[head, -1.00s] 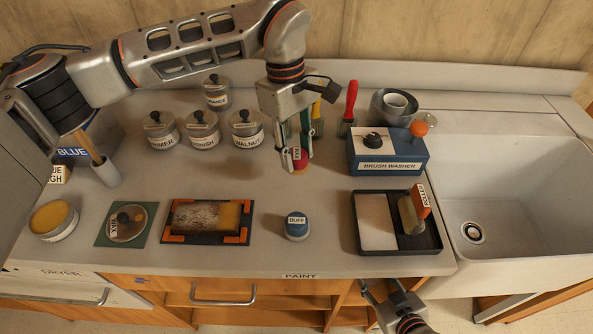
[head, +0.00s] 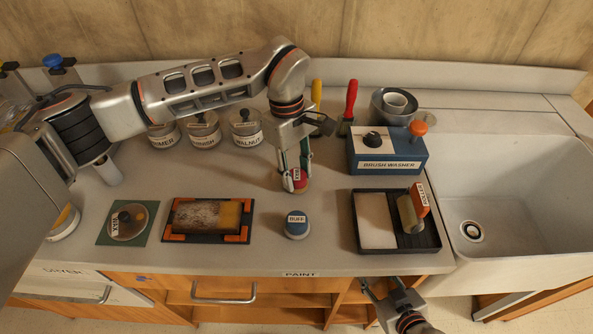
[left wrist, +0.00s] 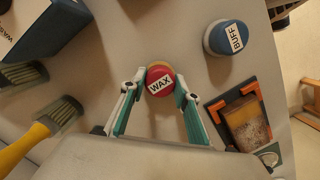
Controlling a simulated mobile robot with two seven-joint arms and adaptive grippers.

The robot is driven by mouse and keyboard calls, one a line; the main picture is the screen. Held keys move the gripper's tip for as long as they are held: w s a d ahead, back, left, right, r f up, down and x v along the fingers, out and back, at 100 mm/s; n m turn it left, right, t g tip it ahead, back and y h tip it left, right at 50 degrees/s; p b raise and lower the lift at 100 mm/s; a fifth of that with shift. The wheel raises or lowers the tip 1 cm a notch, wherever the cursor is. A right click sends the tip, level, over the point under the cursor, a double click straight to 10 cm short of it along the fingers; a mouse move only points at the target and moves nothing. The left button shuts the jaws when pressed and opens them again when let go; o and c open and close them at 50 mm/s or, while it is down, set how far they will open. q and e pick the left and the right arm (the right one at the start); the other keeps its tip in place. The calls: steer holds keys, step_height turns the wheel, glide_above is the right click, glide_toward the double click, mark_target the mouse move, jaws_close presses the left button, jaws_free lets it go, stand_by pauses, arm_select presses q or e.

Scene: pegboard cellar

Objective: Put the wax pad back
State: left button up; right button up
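The wax pad (head: 295,184) is a small round red pad with a white WAX label. My left gripper (head: 293,176) has its fingers on both sides of it, over the middle of the counter. In the left wrist view the pad (left wrist: 159,79) sits between the fingertips (left wrist: 159,84); its height above the counter is hard to tell. A round dish labelled WAX (head: 127,222) lies on a green mat (head: 103,238) at the left. My right gripper (head: 381,284) is empty, fingers apart, in front of the counter's edge.
A blue BUFF pad (head: 297,226) stands just in front of the wax pad. A wood block lies on an orange-cornered mat (head: 247,238) left of it. The roller tray (head: 396,247), brush washer (head: 388,157) and sink (head: 515,200) are right. Jars (head: 245,128) stand behind.

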mark_target(291, 170)
arm_select(q)
steer(key=o, duration=0.4)
step_height(291, 170, up, 12)
steer(key=w+a+b, duration=0.1)
steer(key=shift+w+a, duration=0.15)
stand_by(0.7)
